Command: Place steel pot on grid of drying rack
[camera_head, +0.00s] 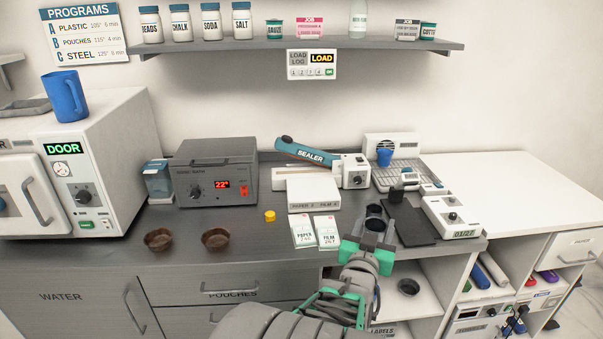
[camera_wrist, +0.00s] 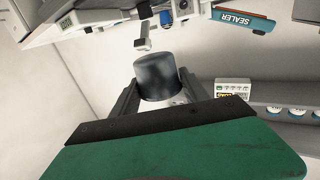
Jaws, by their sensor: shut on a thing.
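The steel pot (camera_head: 375,211), small and dark grey, is held between the fingers of my gripper (camera_head: 374,226) above the front part of the counter. In the wrist view the pot (camera_wrist: 156,76) sits between the two dark fingers, its smooth rounded side showing. The drying rack (camera_head: 402,173) stands behind and slightly right of my gripper at the back of the counter. It has a white back panel and a pale grid, and a blue cup (camera_head: 384,157) stands at its left. The pot is apart from the rack.
A dark flat mat (camera_head: 413,222) and a white box (camera_head: 450,217) lie right of my gripper. The sealer (camera_head: 308,150) stands left of the rack. Pouch packs (camera_head: 315,231), two brown bowls (camera_head: 215,238) and a grey heater (camera_head: 216,172) are further left. A shelf (camera_head: 300,48) runs above.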

